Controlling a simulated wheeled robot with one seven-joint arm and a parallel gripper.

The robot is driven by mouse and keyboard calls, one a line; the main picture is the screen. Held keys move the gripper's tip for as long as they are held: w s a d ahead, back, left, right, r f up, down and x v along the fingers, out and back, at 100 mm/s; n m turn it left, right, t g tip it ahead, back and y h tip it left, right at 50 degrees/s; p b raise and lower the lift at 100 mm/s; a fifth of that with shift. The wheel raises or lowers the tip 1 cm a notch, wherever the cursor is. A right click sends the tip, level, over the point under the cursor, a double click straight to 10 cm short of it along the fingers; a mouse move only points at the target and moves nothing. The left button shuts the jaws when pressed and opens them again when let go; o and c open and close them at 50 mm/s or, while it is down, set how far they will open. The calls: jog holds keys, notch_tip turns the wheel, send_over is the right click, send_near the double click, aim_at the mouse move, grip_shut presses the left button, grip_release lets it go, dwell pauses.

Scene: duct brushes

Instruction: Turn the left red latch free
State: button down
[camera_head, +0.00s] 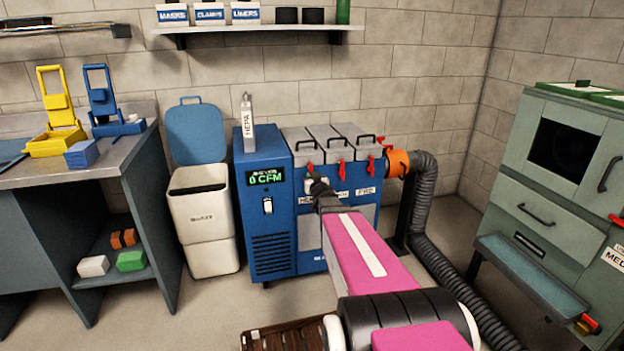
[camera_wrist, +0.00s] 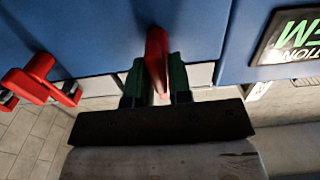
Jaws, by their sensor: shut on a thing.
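The left red latch (camera_wrist: 157,50) stands between the two dark green fingers of my gripper (camera_wrist: 157,75) in the wrist view. The fingers are shut on it, one on each side. In the head view the same latch (camera_head: 310,168) shows as a small red spot just above my gripper (camera_head: 316,184), mostly hidden by it. It sits on the front of the blue machine (camera_head: 268,180), below the leftmost grey lid (camera_head: 300,145). Another red latch (camera_wrist: 40,82) shows to the left in the wrist view. The middle (camera_head: 341,170) and right (camera_head: 372,162) latches hang below the other lids.
A green display (camera_head: 265,177) reads 0 CFM; it shows in part in the wrist view (camera_wrist: 292,35). An orange collar (camera_head: 398,163) with a black hose (camera_head: 424,200) is right of the machine. A white bin (camera_head: 203,215) stands to its left.

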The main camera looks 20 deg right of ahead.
jog(key=shift+a+f+n, duration=0.25)
jog(key=shift+n, duration=2.7)
jog(key=shift+a+f+n, duration=0.25)
jog(key=shift+a+n, duration=0.05)
jog(key=shift+n, duration=2.6)
jog(key=shift+a+f+n, duration=0.25)
jog(key=shift+n, duration=2.7)
jog(key=c, duration=1.2)
grip_release()
jog(key=shift+o, duration=0.2)
jog(key=shift+s, duration=0.1)
